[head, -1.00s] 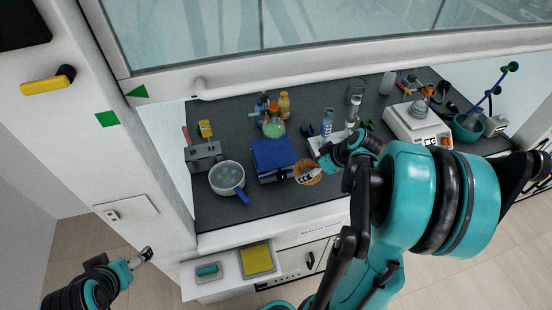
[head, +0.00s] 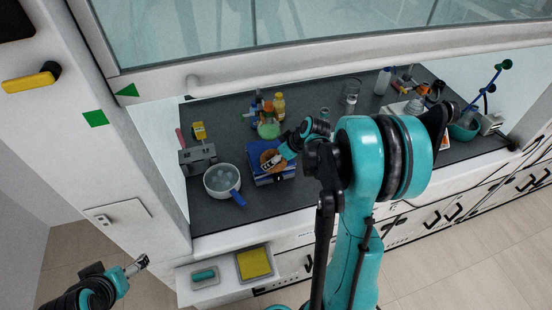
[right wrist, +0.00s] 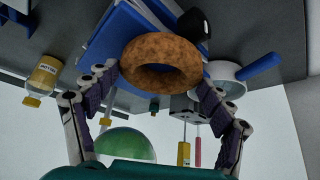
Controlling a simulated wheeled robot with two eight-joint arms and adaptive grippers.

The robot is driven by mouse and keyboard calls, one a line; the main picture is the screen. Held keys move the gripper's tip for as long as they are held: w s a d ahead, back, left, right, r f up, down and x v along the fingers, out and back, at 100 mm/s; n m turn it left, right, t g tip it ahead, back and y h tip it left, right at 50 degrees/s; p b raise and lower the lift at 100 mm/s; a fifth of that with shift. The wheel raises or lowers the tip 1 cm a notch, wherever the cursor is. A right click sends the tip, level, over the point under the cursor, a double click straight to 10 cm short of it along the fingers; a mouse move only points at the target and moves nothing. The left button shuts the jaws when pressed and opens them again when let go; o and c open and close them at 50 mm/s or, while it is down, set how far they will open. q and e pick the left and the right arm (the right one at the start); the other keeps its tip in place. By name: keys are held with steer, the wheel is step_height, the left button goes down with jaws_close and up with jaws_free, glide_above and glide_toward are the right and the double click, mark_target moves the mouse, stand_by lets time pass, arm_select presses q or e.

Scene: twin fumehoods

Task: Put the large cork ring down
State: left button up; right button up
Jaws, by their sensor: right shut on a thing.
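The large cork ring (head: 267,157) is brown and round with a hole in its middle. In the right wrist view the cork ring (right wrist: 155,50) sits between the two fingers of my right gripper (right wrist: 160,82), which is shut on it. In the head view my right gripper (head: 279,158) holds the ring over the blue box (head: 263,180) on the dark bench. I cannot tell whether the ring touches the box. My left gripper (head: 137,265) is empty, low at the left, away from the bench; its finger opening is too small to judge.
A white pan (head: 210,180) with a blue handle stands left of the box. A green flask (head: 268,131) and several bottles stand behind it. A grey block (head: 197,155) stands at the left. Bare bench (head: 300,195) lies in front and to the right of the box.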

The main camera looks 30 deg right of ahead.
steer(key=shift+s+r, duration=0.1)
steer(key=o, duration=1.1)
